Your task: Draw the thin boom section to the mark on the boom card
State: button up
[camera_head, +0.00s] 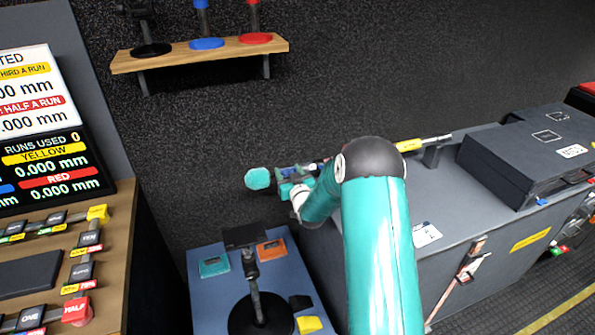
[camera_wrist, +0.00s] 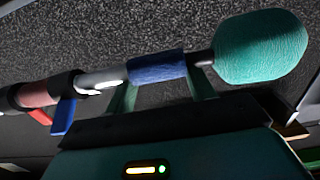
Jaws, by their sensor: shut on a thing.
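The boom lies level in the wrist view, with a round teal foam head at its right end (camera_wrist: 262,47); the foam head also shows in the head view (camera_head: 258,178). Left of the foam is a blue sleeve (camera_wrist: 156,67) on the thin boom section, whose bare silver length (camera_wrist: 100,80) runs into a dark collar with a blue lever. A thicker red section lies further left. My gripper (camera_wrist: 160,92) is shut on the thin section at the blue sleeve, its teal fingers partly behind it. In the head view my arm hides part of the boom. I cannot tell which label is the boom card.
A grey cabinet (camera_head: 452,230) bears a black case (camera_head: 530,150) and a boom support (camera_head: 431,156). A white card (camera_head: 427,235) lies on the cabinet. A blue-topped stand (camera_head: 205,300) is below, a readout board (camera_head: 40,130) at left, a wooden shelf (camera_head: 200,54) above.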

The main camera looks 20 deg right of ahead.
jog(key=o, duration=1.1)
jog(key=shift+s, duration=0.1)
jog(key=s, duration=1.3)
jog(key=shift+s, duration=0.35)
jog(key=shift+a, duration=0.1)
